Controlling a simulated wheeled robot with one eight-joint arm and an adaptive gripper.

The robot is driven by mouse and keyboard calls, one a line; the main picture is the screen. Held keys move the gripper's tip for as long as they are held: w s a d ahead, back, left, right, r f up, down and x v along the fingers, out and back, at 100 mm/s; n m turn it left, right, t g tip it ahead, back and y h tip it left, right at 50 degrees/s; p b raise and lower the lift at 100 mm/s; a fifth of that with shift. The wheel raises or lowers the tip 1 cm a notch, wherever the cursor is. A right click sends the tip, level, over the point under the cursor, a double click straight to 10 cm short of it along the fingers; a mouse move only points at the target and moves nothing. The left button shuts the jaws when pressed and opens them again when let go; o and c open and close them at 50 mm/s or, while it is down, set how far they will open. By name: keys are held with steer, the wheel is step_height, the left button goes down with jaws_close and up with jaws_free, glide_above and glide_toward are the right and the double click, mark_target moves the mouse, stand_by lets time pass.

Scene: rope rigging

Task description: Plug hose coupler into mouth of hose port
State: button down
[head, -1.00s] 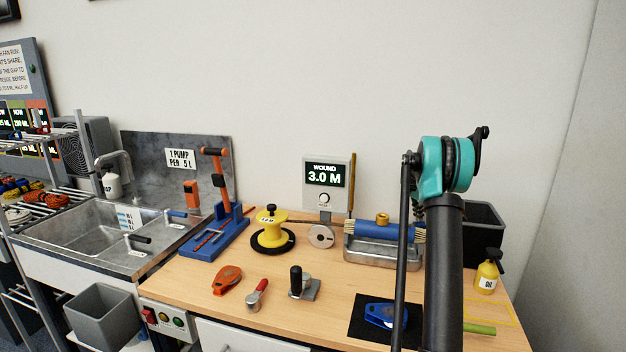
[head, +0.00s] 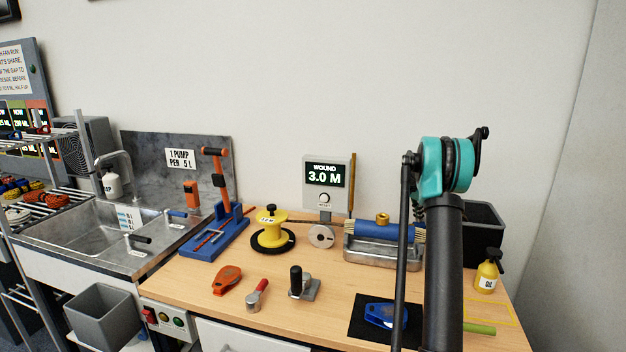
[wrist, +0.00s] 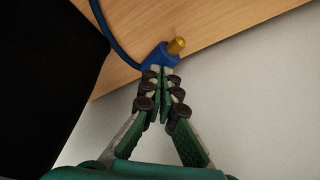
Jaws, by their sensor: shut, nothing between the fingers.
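In the wrist view, a blue coupler (wrist: 158,56) with a brass tip (wrist: 176,46) and a blue hose lies over the wood tabletop, just past my fingertips. My gripper (wrist: 166,74) is shut with nothing between its fingers; its tips look close to the coupler's blue body, and I cannot tell whether they touch it. In the head view, a blue cylinder (head: 372,231) with a brass collar on top (head: 382,218) sits over a metal tray; the collar looks like the hose port. My gripper is not visible there, and my arm hides part of the right side.
A metal tray (head: 352,253) stands under the blue cylinder, with a dark bin (head: 484,222) and yellow oil bottle (head: 487,274) to the right. A yellow spool (head: 270,228), red-handled tool (head: 257,294) and black-knobbed clamp (head: 296,281) stand left.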

step_height(320, 180, up, 14)
steer(key=shift+f, duration=0.15)
stand_by(7.2)
